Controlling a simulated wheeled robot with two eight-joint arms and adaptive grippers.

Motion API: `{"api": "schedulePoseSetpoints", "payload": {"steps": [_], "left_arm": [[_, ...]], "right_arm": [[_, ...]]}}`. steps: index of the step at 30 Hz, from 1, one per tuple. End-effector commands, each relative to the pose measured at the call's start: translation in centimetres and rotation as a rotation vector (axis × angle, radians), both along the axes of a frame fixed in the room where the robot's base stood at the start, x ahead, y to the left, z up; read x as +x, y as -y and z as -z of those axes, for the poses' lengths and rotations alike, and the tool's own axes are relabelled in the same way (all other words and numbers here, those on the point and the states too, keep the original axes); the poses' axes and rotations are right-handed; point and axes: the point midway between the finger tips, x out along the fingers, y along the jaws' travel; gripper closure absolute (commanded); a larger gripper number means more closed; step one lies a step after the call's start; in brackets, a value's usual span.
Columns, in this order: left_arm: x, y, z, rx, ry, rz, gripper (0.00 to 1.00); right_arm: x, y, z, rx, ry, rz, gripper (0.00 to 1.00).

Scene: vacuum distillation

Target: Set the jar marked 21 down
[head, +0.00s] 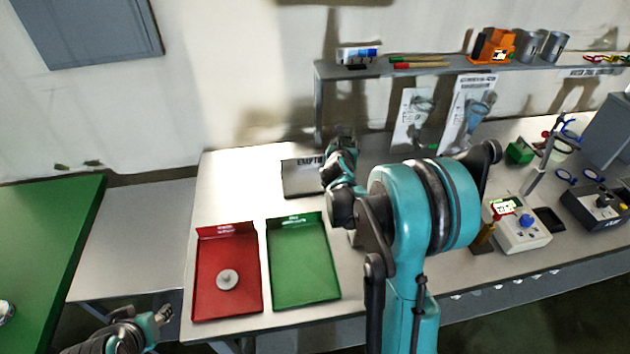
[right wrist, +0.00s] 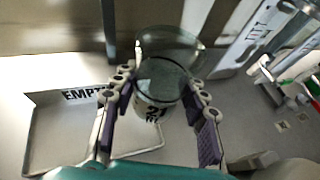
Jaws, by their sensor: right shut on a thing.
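The jar marked 21 (right wrist: 158,108) is a clear glass jar with black print, seen in the right wrist view. My right gripper (right wrist: 163,84) is shut on it, one finger on each side. The jar shows near the right edge of a grey tray marked EMPTY (right wrist: 52,128); its height above the surface cannot be told. In the head view my right gripper (head: 341,150) is by the right end of that tray (head: 300,182), and the jar is not clearly visible. My left gripper (head: 163,315) is low at the left, off the table's front left corner; its opening is unclear.
A red tray (head: 206,290) with a small pale round piece (head: 227,279) and a green tray (head: 318,275) lie at the table's front left. A shelf (head: 430,69) runs above the table's back. A white instrument (head: 522,236) stands to the right. Bare tabletop (head: 235,185) lies left of the EMPTY tray.

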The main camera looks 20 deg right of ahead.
Motion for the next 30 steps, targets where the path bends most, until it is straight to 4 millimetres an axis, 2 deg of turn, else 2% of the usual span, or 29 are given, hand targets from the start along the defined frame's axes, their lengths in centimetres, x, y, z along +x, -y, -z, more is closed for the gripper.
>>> {"api": "schedulePoseSetpoints", "payload": {"steps": [1,2,5,8,15,18,21,26,30], "left_arm": [[0.0,0.0,0.1,0.000,0.000,0.000,0.60],[0.0,0.0,0.1,0.000,0.000,0.000,0.60],[0.0,0.0,0.4,0.000,0.000,0.000,0.60],[0.0,0.0,1.0,0.000,0.000,0.000,0.60],[0.0,0.0,3.1,0.000,0.000,0.000,0.60],[0.0,0.0,3.7,0.000,0.000,0.000,0.60],[0.0,0.0,4.0,0.000,0.000,0.000,0.60],[0.0,0.0,4.2,0.000,0.000,0.000,0.60],[0.0,0.0,5.3,0.000,0.000,0.000,0.60]], "right_arm": [[0.2,1.4,0.1,0.000,0.001,0.015,0.93],[0.2,1.9,0.2,-0.002,0.001,0.019,0.93],[0.6,2.3,0.7,-0.002,0.001,0.027,0.93],[1.3,0.8,1.8,-0.002,0.001,0.025,0.93],[3.5,-4.6,5.4,-0.002,0.001,0.023,0.93],[4.2,-6.3,6.4,-0.001,0.002,0.026,0.93],[4.7,-7.4,7.0,-0.002,0.001,0.027,0.93],[4.9,-8.0,7.6,-0.001,0.001,0.029,0.93],[4.9,-7.9,9.6,-0.001,0.001,0.029,0.93]]}}
